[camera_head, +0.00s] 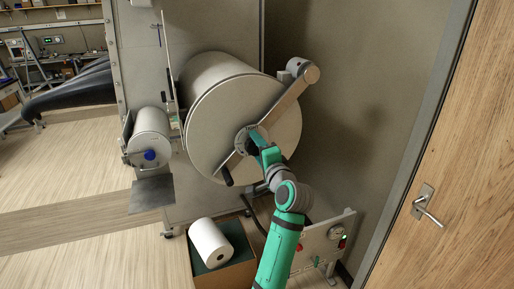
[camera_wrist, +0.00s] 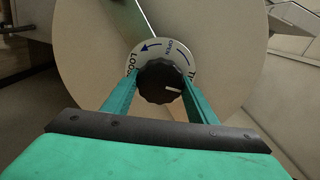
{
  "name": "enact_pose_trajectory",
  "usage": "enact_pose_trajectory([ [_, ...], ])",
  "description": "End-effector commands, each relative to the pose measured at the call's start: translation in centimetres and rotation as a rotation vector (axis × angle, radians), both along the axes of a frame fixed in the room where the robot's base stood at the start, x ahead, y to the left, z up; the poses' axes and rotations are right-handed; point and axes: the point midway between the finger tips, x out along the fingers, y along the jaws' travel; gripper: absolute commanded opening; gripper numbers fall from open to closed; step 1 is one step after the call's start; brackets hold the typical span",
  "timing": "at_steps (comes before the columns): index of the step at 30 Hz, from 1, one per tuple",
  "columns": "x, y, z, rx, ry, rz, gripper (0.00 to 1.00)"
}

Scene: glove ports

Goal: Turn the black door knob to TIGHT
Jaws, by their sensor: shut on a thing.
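The black door knob (camera_wrist: 160,82) sits at the middle of a pale ring plate (camera_wrist: 148,50) on the large round door (camera_head: 215,95). My gripper (camera_wrist: 158,92) is shut on the knob, one teal finger on each side. The knob's white mark points right and slightly down. The plate reads LOOSE at the left, with a blue arrow, and letters starting "TI" at the right, partly hidden by the right finger. In the head view my gripper (camera_head: 258,143) reaches the door's centre and largely hides the knob.
A smaller port with a blue knob (camera_head: 150,155) is at left. A box with a white roll (camera_head: 210,242) stands below. A wooden door (camera_head: 450,150) is at right.

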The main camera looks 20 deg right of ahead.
Motion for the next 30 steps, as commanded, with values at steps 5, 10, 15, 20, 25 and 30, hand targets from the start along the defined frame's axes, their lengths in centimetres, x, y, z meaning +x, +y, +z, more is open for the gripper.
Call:
enact_pose_trajectory([
  [5, 0.0, -0.2, -0.1, 0.005, 0.002, -0.002, 0.30],
  [10, 0.0, -0.2, -0.1, 0.005, 0.002, -0.002, 0.55],
  [15, 0.0, -0.1, -0.1, 0.004, 0.001, -0.001, 0.71],
  [20, 0.0, -0.1, 0.0, 0.003, 0.001, -0.001, 0.71],
  [25, -0.9, -0.1, 0.0, 0.002, 0.000, -0.001, 0.71],
  [30, -3.6, -0.3, -0.1, 0.002, 0.001, -0.003, 0.71],
])
